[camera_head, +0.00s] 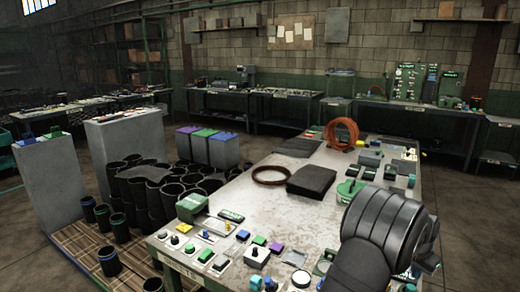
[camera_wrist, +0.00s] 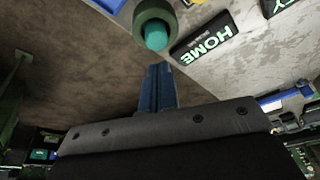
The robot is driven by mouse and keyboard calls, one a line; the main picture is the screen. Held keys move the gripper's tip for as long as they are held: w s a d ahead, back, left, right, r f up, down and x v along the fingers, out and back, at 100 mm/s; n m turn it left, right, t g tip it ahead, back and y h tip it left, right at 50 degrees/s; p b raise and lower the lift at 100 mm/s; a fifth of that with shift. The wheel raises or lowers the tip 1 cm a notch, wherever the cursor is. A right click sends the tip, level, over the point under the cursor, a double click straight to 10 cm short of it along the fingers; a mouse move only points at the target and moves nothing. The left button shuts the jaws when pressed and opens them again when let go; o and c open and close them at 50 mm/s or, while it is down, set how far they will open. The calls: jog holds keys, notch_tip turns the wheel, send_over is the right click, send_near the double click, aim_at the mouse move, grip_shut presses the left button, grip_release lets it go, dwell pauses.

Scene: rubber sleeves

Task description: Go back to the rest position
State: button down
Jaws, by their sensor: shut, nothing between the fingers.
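My gripper (camera_wrist: 157,70) shows in the wrist view as two blue fingers pressed together, with nothing between them. Just past the fingertips is a round teal button (camera_wrist: 155,40) in a dark green ring. The tips look close to it, but I cannot tell whether they touch. A black plate reading HOME (camera_wrist: 203,35) lies beside the button. In the head view my gripper (camera_head: 430,262) is at the lower right, mostly hidden behind my wrist, with a bit of blue showing over the table's right edge.
The worktable (camera_head: 240,205) carries several buttons and switches along its front edge. A black folded sheet (camera_head: 311,180), a dark ring (camera_head: 270,175) and an orange coil (camera_head: 342,133) lie farther back. Black sleeves (camera_head: 150,190) stand on a pallet at left. The table's middle is largely clear.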

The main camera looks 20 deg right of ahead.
aim_at(412, 286)
notch_tip(412, 286, down, 4)
jog(key=shift+r, duration=0.6)
notch_tip(412, 286, up, 8)
jog(key=w+a+f+n+t, duration=0.1)
jog(key=w+a+f+n, duration=0.1)
jog(key=w+a+f, duration=0.1)
jog(key=w+a+f+n+t, duration=0.1)
jog(key=w+a+f+n, duration=0.2)
jog(key=w+a, duration=0.1)
jog(key=w+a+f+n+t, duration=0.1)
jog(key=w+a+f+n, duration=0.2)
jog(key=w+a, duration=0.1)
jog(key=shift+w+a+f+y, duration=0.1)
jog(key=shift+w+a+y, duration=0.2)
jog(key=shift+w, duration=0.45)
jog(key=shift+w+a+f+n, duration=0.3)
jog(key=shift+w+a+n, duration=0.1)
jog(key=shift+a+n, duration=0.15)
